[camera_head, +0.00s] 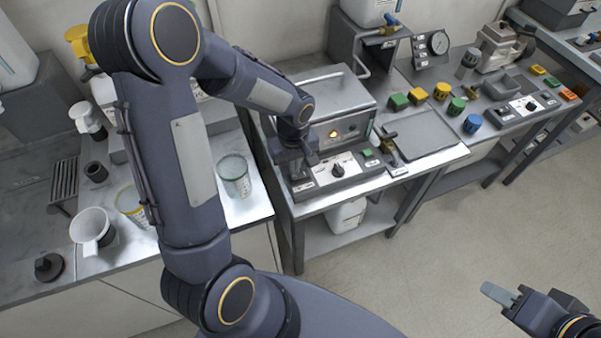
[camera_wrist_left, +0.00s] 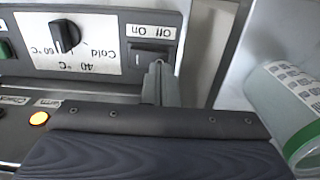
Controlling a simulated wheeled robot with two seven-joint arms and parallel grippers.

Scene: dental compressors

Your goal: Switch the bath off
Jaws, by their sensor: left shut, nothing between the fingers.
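The bath (camera_head: 318,92) is a metal box with a closed lid; its front lamp (camera_head: 333,134) glows orange, also in the left wrist view (camera_wrist_left: 38,119). The control panel (camera_head: 357,186) sits before it, with a black knob (camera_head: 338,170) marked Cold, 40 °C and 60 °C. In the left wrist view, a dark rocker switch (camera_wrist_left: 150,52) sits under Off and On labels. My left gripper (camera_head: 299,168) is shut and empty; its fingertips (camera_wrist_left: 160,72) are at the switch's lower edge, contact unclear. My right gripper (camera_head: 499,294) is at lower right, away from the bath; its jaw gap is unclear.
A green-banded beaker (camera_head: 234,178) stands left of the panel, close to my left gripper. A green button (camera_head: 367,152) is right of the knob. Floor in front is clear.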

